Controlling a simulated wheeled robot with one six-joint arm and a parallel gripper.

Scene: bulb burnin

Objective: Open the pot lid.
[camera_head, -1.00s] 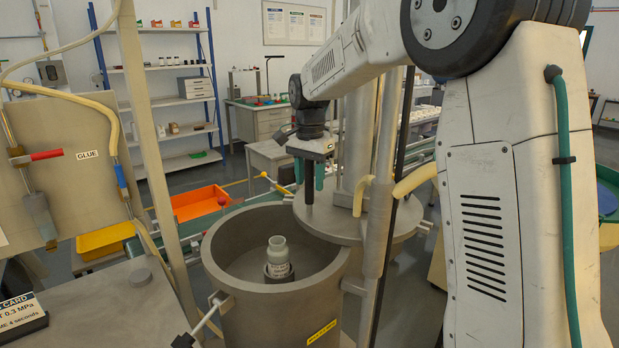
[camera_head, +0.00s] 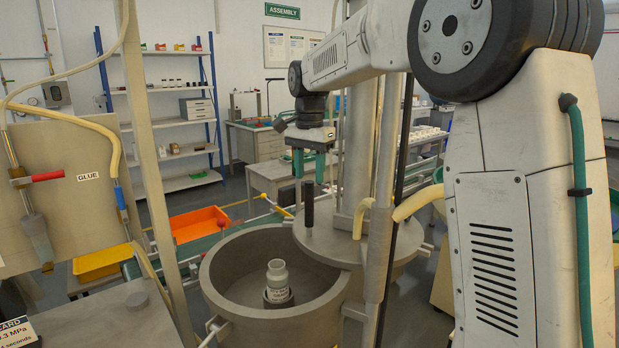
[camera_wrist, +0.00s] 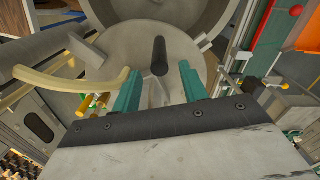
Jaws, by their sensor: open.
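The grey pot (camera_head: 224,290) stands open in the middle of the head view, with a pale bottle (camera_head: 277,280) upright in a dark holder inside it. The round grey lid (camera_head: 335,240) is swung to the right, overlapping only the pot's right rim. Its black upright handle (camera_head: 309,204) rises from the lid's left part. My gripper (camera_head: 309,174) is open and empty above the handle, its green fingers pointing down. In the wrist view, the handle (camera_wrist: 159,56) lies ahead of and between the two fingers (camera_wrist: 160,90), apart from them, with the lid (camera_wrist: 130,45) behind.
A glue panel (camera_head: 75,190) and a post are on the left. A vertical column and yellow hose (camera_head: 415,203) stand close to the lid's right side.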

